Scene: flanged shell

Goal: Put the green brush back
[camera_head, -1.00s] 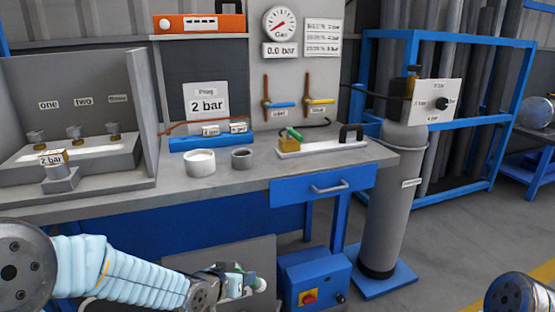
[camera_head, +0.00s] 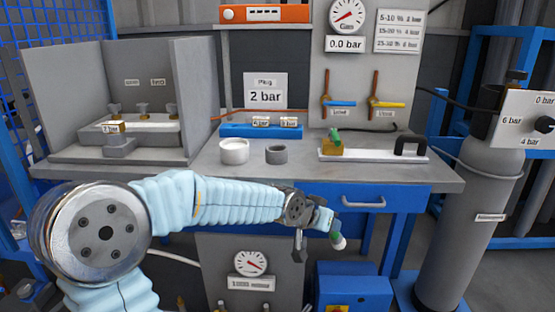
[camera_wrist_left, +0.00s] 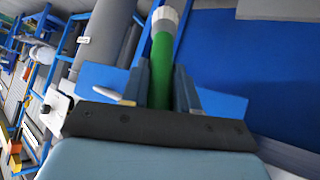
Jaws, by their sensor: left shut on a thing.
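My left gripper (camera_head: 323,220) is in front of the bench drawer, below the bench top's front edge. It is shut on the green brush, which shows green with a white end (camera_head: 338,241) pointing down. In the left wrist view the green brush (camera_wrist_left: 162,65) stands between the two fingers (camera_wrist_left: 161,88), its white end away from the palm. A white cup (camera_head: 234,152) and a smaller grey cup (camera_head: 276,155) stand on the bench, up and left of the gripper. Both look empty, though their insides are partly hidden. My right gripper is out of view.
The bench top (camera_head: 210,180) has free room along its front. A white plate with a brass block and black handle (camera_head: 411,146) lies at the right. A blue rack (camera_head: 262,131) stands behind the cups. A grey cylinder (camera_head: 470,215) stands right of the bench.

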